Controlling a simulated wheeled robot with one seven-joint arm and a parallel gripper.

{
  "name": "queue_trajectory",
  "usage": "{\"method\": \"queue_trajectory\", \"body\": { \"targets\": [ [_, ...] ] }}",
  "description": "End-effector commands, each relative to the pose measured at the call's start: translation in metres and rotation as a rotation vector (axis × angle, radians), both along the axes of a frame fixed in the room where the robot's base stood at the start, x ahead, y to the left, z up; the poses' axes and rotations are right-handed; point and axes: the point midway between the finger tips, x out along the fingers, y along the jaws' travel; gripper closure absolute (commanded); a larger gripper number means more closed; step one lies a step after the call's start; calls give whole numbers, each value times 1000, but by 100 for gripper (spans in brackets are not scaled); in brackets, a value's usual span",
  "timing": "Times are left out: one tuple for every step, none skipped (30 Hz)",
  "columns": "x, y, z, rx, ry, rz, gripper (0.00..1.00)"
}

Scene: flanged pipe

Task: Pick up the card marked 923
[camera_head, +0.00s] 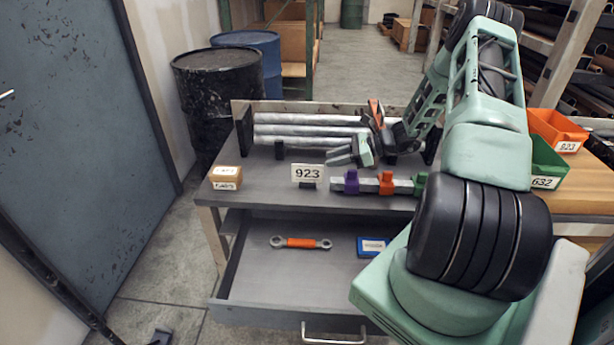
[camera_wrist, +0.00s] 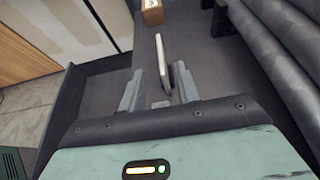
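The white card marked 923 (camera_head: 307,173) stands upright in a small dark holder (camera_head: 308,186) near the front of the grey workbench (camera_head: 260,200). My gripper (camera_head: 334,156) is just right of and behind the card in the head view. In the wrist view the card (camera_wrist: 162,58) shows nearly edge-on, between the lines of the two fingers of my gripper (camera_wrist: 158,84). The fingers are apart, and the card is nearer the right finger. I cannot tell whether either finger touches it.
A small labelled box (camera_head: 226,177) sits left of the card. Metal pipes (camera_head: 310,130) lie behind it. Coloured blocks on a bar (camera_head: 378,184) are at right. An open drawer (camera_head: 290,275) below holds an orange-handled wrench (camera_head: 301,243) and a blue item (camera_head: 372,247).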

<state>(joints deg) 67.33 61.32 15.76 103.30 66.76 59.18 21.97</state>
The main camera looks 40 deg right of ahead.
Motion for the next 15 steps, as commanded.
{"method": "queue_trajectory", "body": {
  "targets": [
    [7,7,-2,2,1,2,67],
    [10,10,-4,2,0,3,67],
    [15,14,-7,0,0,3,67],
    [17,16,-9,1,1,2,67],
    [20,18,-10,0,0,1,67],
    [22,20,-11,0,0,1,67],
    [24,21,-12,0,0,1,67],
    [25,22,-13,0,0,1,67],
    [26,23,-14,-1,0,1,67],
    [27,24,-14,-1,0,1,67],
    [27,25,-15,-1,0,1,67],
    [29,26,-15,-1,1,2,67],
    [31,28,-16,0,0,2,67],
    [32,29,-17,0,0,2,67],
    [36,32,-18,0,0,2,67]
  ]
}}
